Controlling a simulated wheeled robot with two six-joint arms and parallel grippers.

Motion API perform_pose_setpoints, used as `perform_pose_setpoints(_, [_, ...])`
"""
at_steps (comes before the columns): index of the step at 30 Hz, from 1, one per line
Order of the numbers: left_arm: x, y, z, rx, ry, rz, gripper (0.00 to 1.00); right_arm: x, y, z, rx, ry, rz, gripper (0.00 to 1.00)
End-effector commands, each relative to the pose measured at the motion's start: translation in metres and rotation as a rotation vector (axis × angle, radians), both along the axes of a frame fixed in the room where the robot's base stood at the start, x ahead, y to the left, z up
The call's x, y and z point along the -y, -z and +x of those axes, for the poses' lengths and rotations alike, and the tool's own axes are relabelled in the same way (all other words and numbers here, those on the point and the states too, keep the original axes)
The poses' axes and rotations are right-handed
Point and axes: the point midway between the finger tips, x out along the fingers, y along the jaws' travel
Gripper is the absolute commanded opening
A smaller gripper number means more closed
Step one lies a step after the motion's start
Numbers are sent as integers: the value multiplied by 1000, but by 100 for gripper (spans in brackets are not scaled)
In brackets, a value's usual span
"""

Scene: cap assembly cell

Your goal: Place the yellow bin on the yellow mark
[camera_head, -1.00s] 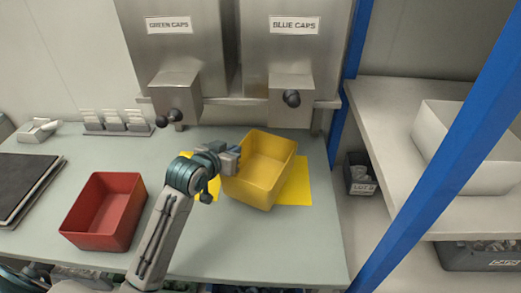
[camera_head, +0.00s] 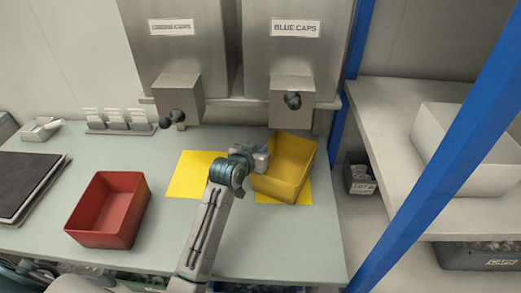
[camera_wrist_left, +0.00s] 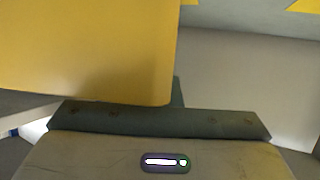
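The yellow bin (camera_head: 287,170) is at the right of the table, below the blue-caps dispenser. It is over a yellow mark (camera_head: 301,197), hiding much of it; I cannot tell whether it touches the table. Another yellow patch (camera_head: 190,176) is bare to the left. My left gripper (camera_head: 262,158) is at the bin's left wall and appears shut on it, with the fingertips partly hidden. In the left wrist view the bin (camera_wrist_left: 85,50) fills the upper left, close to the dark gripper part (camera_wrist_left: 160,121). My right gripper is not in view.
A red bin (camera_head: 108,211) stands at the left. Metal dispensers (camera_head: 292,95) with dark knobs stand behind. A blue post (camera_head: 440,160) and a shelf with a white bin (camera_head: 463,147) are at the right.

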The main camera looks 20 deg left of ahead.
Motion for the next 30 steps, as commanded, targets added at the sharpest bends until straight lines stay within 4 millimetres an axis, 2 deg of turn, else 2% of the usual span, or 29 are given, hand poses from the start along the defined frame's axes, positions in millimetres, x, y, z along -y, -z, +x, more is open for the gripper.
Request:
perform_pose_setpoints(1, [0,0,0,0,0,0,5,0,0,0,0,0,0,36])
perform_pose_setpoints(4, [0,0,0,0,0,0,25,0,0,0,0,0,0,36])
perform_pose_setpoints(13, [0,-1,-1,1,0,0,25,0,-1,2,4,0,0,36])
perform_pose_setpoints(16, [-1,-3,-7,1,0,0,25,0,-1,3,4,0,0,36])
perform_pose_setpoints(20, [-4,-10,-25,2,-1,0,25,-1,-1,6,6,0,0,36])
perform_pose_setpoints(30, [-12,-37,-89,1,1,2,25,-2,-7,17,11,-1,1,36])
